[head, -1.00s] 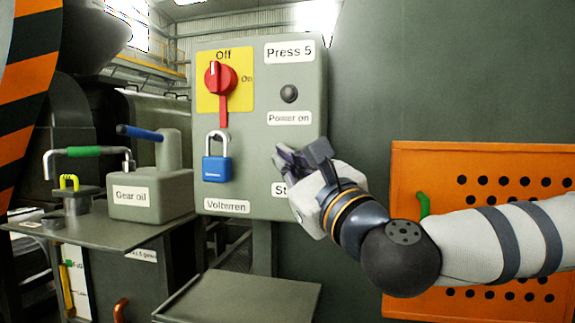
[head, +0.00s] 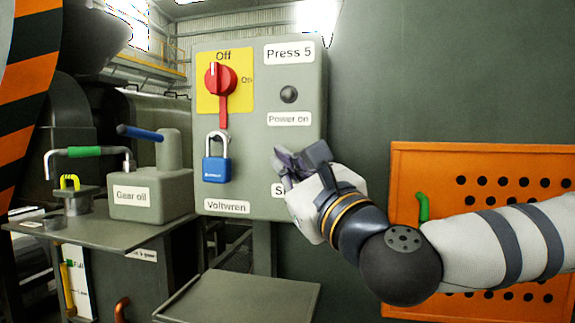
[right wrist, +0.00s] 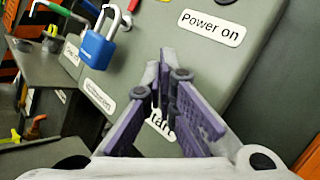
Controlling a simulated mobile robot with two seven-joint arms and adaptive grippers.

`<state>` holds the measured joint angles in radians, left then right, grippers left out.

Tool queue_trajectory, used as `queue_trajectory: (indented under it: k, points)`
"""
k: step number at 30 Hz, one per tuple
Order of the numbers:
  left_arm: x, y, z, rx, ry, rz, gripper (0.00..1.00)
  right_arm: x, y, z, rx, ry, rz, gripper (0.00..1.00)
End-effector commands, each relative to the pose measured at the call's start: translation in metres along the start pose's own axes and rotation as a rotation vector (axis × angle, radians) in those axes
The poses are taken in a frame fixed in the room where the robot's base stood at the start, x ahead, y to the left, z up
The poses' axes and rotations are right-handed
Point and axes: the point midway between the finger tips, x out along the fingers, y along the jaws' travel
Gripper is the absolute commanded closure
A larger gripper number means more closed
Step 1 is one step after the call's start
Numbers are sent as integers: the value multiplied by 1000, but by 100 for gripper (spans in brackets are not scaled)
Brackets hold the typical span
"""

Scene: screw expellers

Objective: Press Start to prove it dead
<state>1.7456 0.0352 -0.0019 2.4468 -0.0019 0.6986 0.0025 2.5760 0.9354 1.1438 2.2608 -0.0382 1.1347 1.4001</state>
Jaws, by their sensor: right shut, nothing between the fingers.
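The grey control box (head: 258,150), labelled "Press 5", carries a red rotary switch (head: 219,78) on a yellow plate, its handle pointing up toward "Off". A blue padlock (head: 215,168) hangs below it; it also shows in the right wrist view (right wrist: 98,48). The "Power on" lamp (head: 289,94) looks dark. My right gripper (head: 281,160) is shut and empty in front of the box's lower right. It hides the Start button and most of the Start label (head: 278,190); part of that label shows between the fingers in the right wrist view (right wrist: 160,122). Contact cannot be told. My left gripper is out of view.
A grey "Gear oil" can (head: 150,195) with a blue lever stands on a side table (head: 120,234) at left. A small grey shelf (head: 240,298) lies below the box. An orange perforated guard (head: 480,160) is behind my right arm.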

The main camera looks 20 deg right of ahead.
Motion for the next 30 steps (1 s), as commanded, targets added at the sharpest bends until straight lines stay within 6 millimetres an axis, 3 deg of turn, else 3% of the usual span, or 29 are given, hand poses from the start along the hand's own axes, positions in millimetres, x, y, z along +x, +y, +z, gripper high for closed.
queue_trajectory:
  k: [14, 30]
  points:
    - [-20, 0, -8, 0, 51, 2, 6, -39, 28, 32, 0, -5, 2, 100]
    - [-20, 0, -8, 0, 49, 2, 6, -41, 30, 30, 0, -1, 1, 100]
